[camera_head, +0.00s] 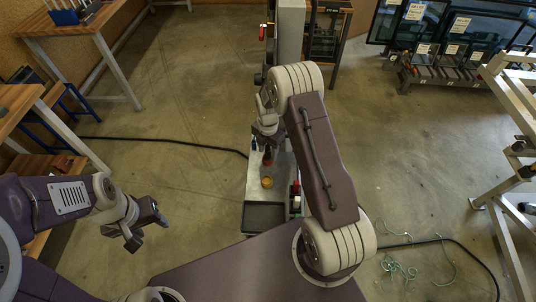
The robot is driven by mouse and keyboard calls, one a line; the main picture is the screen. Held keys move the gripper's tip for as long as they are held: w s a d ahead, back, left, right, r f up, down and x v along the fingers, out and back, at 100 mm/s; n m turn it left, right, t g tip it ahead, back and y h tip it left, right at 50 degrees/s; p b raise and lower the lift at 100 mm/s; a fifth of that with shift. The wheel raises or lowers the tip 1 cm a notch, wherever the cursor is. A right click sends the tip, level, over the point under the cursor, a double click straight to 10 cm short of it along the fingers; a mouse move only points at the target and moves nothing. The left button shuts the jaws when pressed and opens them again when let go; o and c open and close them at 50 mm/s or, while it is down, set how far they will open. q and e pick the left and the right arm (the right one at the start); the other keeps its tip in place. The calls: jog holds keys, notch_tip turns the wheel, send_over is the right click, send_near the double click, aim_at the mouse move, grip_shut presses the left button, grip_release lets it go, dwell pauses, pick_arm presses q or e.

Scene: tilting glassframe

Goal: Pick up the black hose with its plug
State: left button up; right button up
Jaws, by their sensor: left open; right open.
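A thin black hose (165,142) lies on the concrete floor at the left, running from the wooden benches to the grey stand in the middle. A black hose or cable (462,243) also lies on the floor at the lower right; I cannot tell whether it is the same one. I cannot make out a plug on either. My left gripper (147,232) is open and empty over the floor at the lower left, apart from the hose. My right gripper (266,134) is open, pointing down over the grey stand, partly hidden by its own wrist.
The grey stand (254,192) holds small bottles, an orange round item (267,182) and a black tray (264,217). Wooden benches (75,20) stand at the left. Tangled green string (400,268) lies at the lower right near a white metal frame (505,195). Left floor is mostly clear.

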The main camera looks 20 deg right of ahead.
jog(key=shift+w+f, duration=0.1)
jog(key=shift+f, duration=0.4)
jog(key=shift+r, duration=0.1)
grip_shut()
jog(key=r, duration=0.3)
jog(key=r+b, duration=0.1)
jog(key=shift+d+r, duration=0.2)
jog(key=shift+d, duration=0.1)
jog(key=s+d+r+b, duration=0.1)
jog(key=s+d+r, duration=0.3)
jog(key=d, duration=0.6)
notch_tip(320, 180, up, 3)
jog(key=shift+d+f, duration=0.2)
